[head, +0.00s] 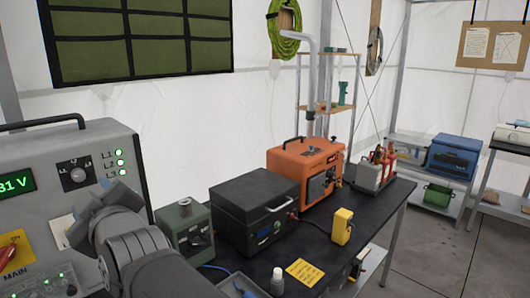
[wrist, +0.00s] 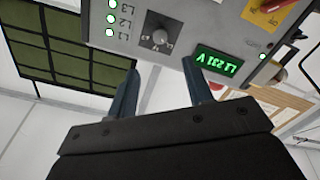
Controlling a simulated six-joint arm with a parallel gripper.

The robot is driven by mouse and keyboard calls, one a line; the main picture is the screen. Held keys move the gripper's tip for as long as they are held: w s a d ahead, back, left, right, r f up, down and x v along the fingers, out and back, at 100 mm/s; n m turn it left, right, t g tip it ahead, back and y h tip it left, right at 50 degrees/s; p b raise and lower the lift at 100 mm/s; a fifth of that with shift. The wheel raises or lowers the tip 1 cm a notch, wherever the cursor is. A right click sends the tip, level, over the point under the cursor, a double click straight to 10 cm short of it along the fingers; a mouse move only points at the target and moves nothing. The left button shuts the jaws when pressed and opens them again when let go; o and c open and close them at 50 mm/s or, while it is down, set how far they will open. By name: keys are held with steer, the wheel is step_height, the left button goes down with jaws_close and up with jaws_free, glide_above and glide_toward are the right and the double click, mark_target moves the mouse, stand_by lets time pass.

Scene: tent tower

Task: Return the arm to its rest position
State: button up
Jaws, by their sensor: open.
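My gripper (wrist: 160,70) shows in the wrist view with its two blue-grey fingers apart and nothing between them. Beyond the fingertips is the grey power panel (wrist: 225,30), seen upside down, with a lit green display and a dial. In the head view my grey arm (head: 135,250) rises at the lower left, in front of the grey power panel (head: 75,150).
A black bench (head: 375,215) carries a green box (head: 185,232), a black case (head: 255,207), an orange unit (head: 306,168) and a yellow device (head: 342,226). Floor is clear at the right.

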mark_target(80, 177)
steer(key=x, duration=1.1)
steer(key=shift+w+a, duration=0.15)
steer(key=shift+w, duration=0.05)
steer(key=shift+s+m, duration=0.1)
steer(key=shift+m, duration=0.4)
steer(key=m, duration=0.4)
steer(key=shift+m, duration=0.4)
steer(key=m, duration=0.6)
steer(key=shift+s+d, duration=0.15)
steer(key=shift+d, duration=0.15)
